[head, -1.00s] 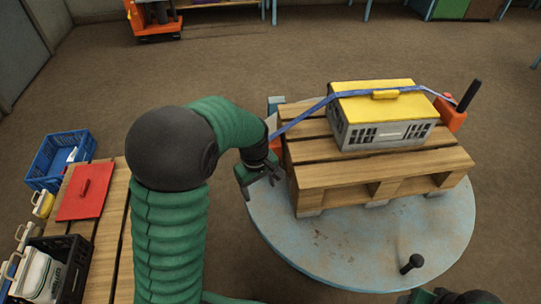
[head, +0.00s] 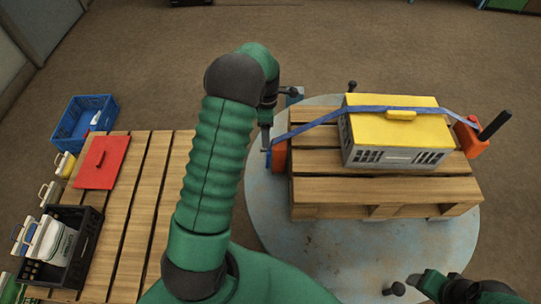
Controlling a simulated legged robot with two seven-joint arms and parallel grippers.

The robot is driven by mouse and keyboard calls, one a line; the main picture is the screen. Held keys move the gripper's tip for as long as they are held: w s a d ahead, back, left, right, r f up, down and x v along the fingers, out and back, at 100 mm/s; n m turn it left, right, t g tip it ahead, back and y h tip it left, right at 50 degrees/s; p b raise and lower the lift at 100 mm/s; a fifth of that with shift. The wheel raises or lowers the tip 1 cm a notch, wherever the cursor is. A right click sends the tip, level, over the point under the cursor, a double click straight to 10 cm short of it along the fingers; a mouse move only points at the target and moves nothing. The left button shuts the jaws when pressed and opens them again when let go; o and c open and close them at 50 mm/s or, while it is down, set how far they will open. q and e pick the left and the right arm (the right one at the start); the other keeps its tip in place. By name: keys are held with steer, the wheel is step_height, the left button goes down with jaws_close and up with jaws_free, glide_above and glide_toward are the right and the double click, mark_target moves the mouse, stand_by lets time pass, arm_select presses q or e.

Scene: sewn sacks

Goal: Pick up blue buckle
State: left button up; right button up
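A blue strap (head: 318,124) runs from the left side of the pallet (head: 385,190) over the yellow-lidded grey crate (head: 390,155) to an orange ratchet (head: 468,138) with a black handle on the right. At its left end are an orange fitting (head: 279,156) and a small blue piece (head: 268,157), possibly the buckle. My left gripper (head: 266,143) points down right beside this end; its fingers are small and partly hidden, and contact is unclear.
The pallet stands on a round blue-grey turntable (head: 268,210). A small blue block (head: 292,92) shows behind its left corner. At left, a slatted table (head: 135,210) holds a red lid (head: 101,160) and black crate (head: 85,262); a blue crate (head: 72,130) is beyond.

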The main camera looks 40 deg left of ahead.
mark_target(268, 153)
arm_select(q)
step_height(268, 153, down, 7)
steer(key=shift+w+d+r+b, duration=0.1)
steer(key=shift+w+r+b, duration=0.1)
steer(key=shift+b, duration=0.3)
steer(key=shift+s+f, duration=0.2)
steer(key=shift+f, duration=0.35)
steer(key=f, duration=0.1)
steer(key=f+b, duration=0.1)
steer(key=f, duration=0.2)
steer(key=shift+s+d+f+b, duration=0.15)
steer(key=shift+d+b, duration=0.15)
steer(key=shift+b, duration=0.1)
steer(key=c, duration=1.5)
arm_select(e)
steer(key=x, duration=0.3)
steer(key=shift+s+f, duration=0.1)
steer(key=shift+f, duration=0.2)
